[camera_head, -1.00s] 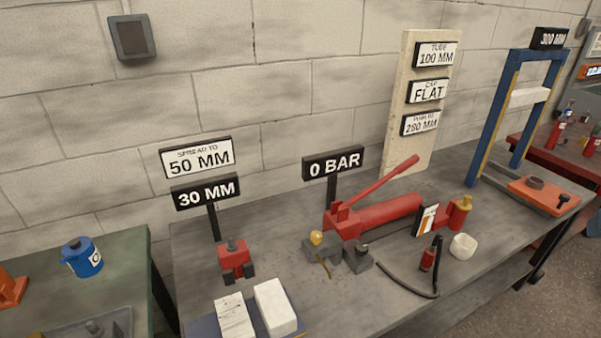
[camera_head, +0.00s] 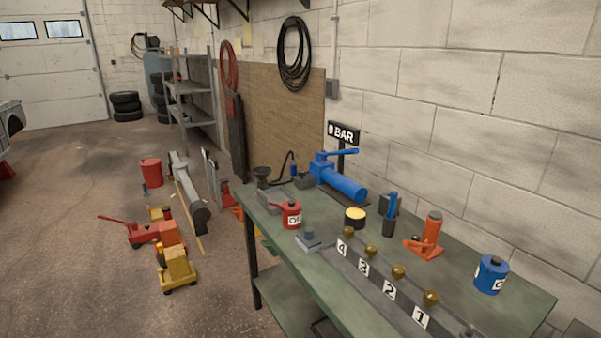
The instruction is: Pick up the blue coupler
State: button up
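On the green bench (camera_head: 460,262), a small blue piece (camera_head: 294,170) stands at the end of a thin black hose (camera_head: 281,160), left of the blue hand pump (camera_head: 342,180). It looks like the blue coupler, but it is too small to be sure. A blue upright cylinder (camera_head: 392,205) also stands on the bench, partly in a dark holder. My gripper is not in view.
A red can (camera_head: 291,214), an orange jack (camera_head: 428,237), a blue can (camera_head: 491,274) and a numbered rail (camera_head: 375,282) with brass knobs stand on the bench. Red and yellow equipment (camera_head: 175,262) stands on the floor to the left. Open floor lies farther left.

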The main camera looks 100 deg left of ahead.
aim_at(293, 167)
jog(key=u, duration=0.55)
jog(key=i, duration=0.2)
jog(key=u, duration=2.65)
jog(key=k, duration=0.85)
jog(key=u, duration=0.2)
jog(key=i, duration=0.85)
jog(key=z, duration=0.1)
